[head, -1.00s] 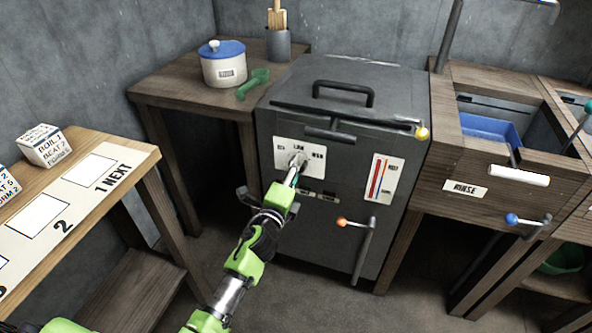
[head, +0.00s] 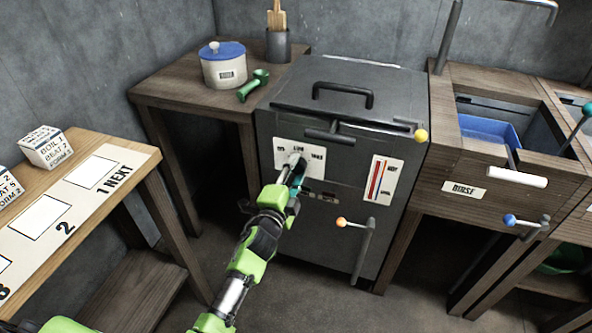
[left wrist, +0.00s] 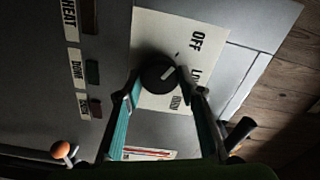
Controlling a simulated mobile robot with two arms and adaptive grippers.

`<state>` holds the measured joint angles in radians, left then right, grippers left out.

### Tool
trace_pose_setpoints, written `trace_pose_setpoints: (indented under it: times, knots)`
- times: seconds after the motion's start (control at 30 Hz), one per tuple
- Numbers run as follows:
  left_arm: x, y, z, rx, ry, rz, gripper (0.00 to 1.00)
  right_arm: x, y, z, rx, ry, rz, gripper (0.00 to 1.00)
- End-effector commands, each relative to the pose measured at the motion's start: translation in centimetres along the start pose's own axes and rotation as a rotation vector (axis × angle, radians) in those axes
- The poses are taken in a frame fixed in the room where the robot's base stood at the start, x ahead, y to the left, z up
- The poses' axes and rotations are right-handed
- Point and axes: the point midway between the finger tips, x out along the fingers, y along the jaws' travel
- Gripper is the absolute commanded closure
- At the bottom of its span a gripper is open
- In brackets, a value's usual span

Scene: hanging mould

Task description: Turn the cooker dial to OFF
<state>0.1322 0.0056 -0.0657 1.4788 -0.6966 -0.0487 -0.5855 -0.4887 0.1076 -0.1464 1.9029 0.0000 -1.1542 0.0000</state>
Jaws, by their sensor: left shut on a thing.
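The cooker (head: 340,220) is a dark grey box with a white dial plate (head: 313,170) on its front. The dial (left wrist: 157,73) is a round dark knob with a pale pointer line, set beside the words OFF, LOW and a third word. In the left wrist view its pointer line slants up and right, roughly between OFF and LOW. My left gripper (left wrist: 158,84) has its two teal-sided fingers on either side of the knob, shut on it. In the head view the gripper (head: 295,165) partly hides the dial. My right gripper is not in view.
An orange-tipped lever (head: 364,235) hangs on the cooker front, right of my arm. HEAT and DONE labels (left wrist: 70,15) are by small lamps. A side table (head: 170,80) holds a white pot (head: 223,68). A rinse basin unit (head: 485,190) stands right.

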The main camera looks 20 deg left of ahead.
Motion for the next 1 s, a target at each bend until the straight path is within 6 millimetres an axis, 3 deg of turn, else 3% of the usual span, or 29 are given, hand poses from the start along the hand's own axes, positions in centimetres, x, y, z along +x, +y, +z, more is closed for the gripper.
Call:
trace_pose_setpoints:
  times: [0.27, 0.3, 0.37, 0.77, 1.0]
  knots:
    - [0.0, 0.1, 0.1, -0.005, -0.003, 0.001, 0.86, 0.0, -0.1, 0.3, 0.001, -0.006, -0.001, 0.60]
    - [0.0, 0.1, 0.1, -0.005, -0.003, 0.001, 0.59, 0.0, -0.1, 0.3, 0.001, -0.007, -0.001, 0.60]
    - [0.0, 0.1, 0.1, -0.005, -0.003, 0.001, 0.48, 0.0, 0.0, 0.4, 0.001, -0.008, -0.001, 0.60]
    - [-0.4, 0.1, 0.0, -0.002, -0.001, 0.002, 0.48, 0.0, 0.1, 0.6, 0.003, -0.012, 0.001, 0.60]
    - [-3.7, 0.2, 0.0, -0.002, -0.001, 0.003, 0.48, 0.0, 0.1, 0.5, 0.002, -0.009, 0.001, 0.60]
